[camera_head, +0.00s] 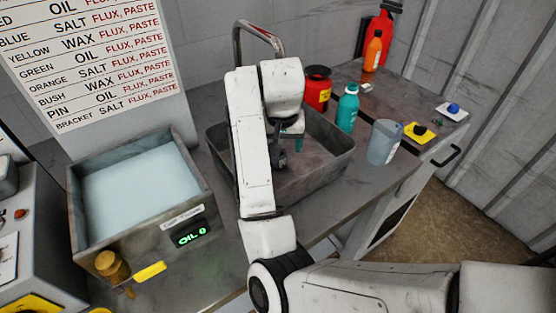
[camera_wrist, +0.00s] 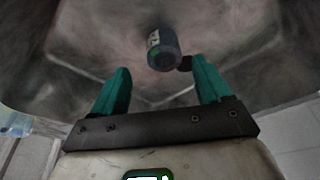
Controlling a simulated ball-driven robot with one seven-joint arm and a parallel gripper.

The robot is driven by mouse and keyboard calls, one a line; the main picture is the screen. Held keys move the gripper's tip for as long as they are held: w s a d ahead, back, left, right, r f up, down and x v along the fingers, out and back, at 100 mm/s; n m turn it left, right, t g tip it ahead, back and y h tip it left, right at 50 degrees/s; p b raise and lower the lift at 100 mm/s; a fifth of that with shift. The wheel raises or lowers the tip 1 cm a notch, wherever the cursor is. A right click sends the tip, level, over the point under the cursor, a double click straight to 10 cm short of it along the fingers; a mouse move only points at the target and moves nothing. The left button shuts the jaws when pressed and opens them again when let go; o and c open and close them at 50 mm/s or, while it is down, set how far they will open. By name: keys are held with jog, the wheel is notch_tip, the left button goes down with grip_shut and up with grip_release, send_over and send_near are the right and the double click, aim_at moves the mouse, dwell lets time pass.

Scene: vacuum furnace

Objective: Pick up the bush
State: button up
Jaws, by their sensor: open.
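A small dark grey cylinder with a pale label, which looks like the bush (camera_wrist: 163,50), shows in the wrist view inside the basin. My gripper (camera_wrist: 160,68) is open, with its two teal fingers apart. The cylinder appears beyond the fingertips and roughly between them, and nothing is held. In the head view my gripper (camera_head: 291,146) points down into the grey metal basin (camera_head: 335,142). My arm hides part of the basin there, and I cannot clearly make out the cylinder in that view.
A tank of pale liquid (camera_head: 140,190) with an "OIL 0" display stands at left. A tap (camera_head: 258,30) rises behind my arm.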

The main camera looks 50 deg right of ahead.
jog(key=x, duration=0.3)
jog(key=shift+w+a+f, duration=0.2)
jog(key=shift+a+f, duration=0.1)
jog(key=shift+w+d+f, duration=0.1)
jog(key=shift+d+f, duration=0.05)
jog(key=shift+f, duration=0.45)
grip_shut()
jog(key=shift+r, duration=0.1)
